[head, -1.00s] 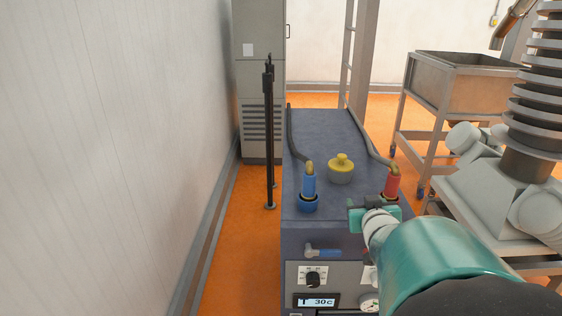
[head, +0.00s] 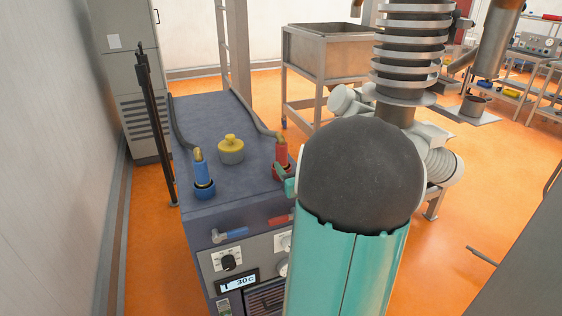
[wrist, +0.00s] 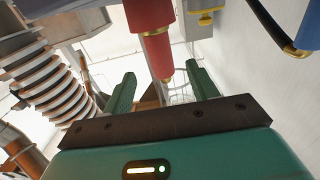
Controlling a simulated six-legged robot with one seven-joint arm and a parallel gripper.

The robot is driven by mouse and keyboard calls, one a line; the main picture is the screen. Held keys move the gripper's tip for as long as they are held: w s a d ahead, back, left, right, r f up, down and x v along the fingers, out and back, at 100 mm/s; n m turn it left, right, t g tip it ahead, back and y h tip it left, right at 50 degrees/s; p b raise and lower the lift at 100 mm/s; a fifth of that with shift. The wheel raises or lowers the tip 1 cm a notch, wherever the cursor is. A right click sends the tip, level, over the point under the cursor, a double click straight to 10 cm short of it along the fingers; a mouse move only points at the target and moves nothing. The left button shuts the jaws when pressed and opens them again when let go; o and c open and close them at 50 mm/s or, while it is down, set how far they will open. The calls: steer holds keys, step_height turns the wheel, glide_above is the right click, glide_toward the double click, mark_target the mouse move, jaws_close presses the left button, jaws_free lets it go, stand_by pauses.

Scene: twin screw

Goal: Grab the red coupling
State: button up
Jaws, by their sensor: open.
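The red coupling (head: 282,152) stands upright at the right edge of the dark blue machine top, with a hose at its brass upper end. My gripper (head: 286,181) is beside it, low on its right, partly hidden by my own arm. The fingers are open and apart, with nothing held. I cannot tell how deep the coupling is between them.
A blue coupling (head: 201,172) with a hose and a yellow-knobbed cap (head: 231,148) stand on the machine top (head: 215,115). Red (head: 281,219) and blue (head: 231,233) handles are on its front. A grey hopper (head: 325,50) is behind; a ribbed column (head: 412,45) stands right.

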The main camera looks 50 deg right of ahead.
mark_target(284, 154)
steer(key=x, duration=0.7)
steer(key=shift+w+d+r, duration=0.1)
steer(key=shift+w+r, duration=0.2)
steer(key=shift+r, duration=0.05)
steer(key=c, duration=1.3)
